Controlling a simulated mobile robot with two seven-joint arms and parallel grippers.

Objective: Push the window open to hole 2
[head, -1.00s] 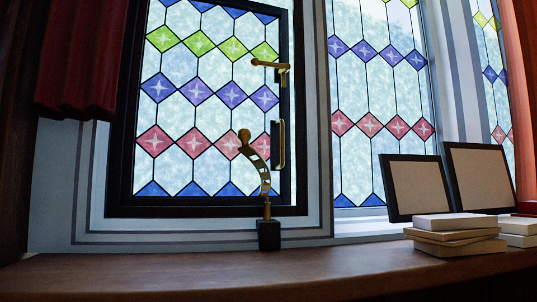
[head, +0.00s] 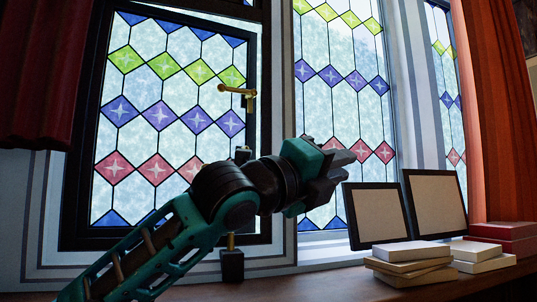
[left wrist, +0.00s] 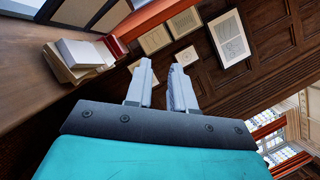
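The leaded-glass window (head: 165,105) in its dark frame is at the left of the head view. I see no clear gap at its edge, but my arm covers its lower right part. A brass handle (head: 238,91) sits on its right side. The black base of the window stay (head: 232,266) stands on the sill; the holed bar above is hidden behind my arm. My left gripper (head: 348,156) is in front of the window's right side, pointing right, apart from the stay. In the left wrist view its fingers (left wrist: 161,82) are apart and empty. My right gripper is not in view.
Stacked pale books (head: 410,262) and two dark-framed panels (head: 378,214) stand on the wooden sill (head: 320,287) at the right, beyond my left gripper. A red curtain (head: 495,110) hangs at the right, another (head: 35,75) at the left.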

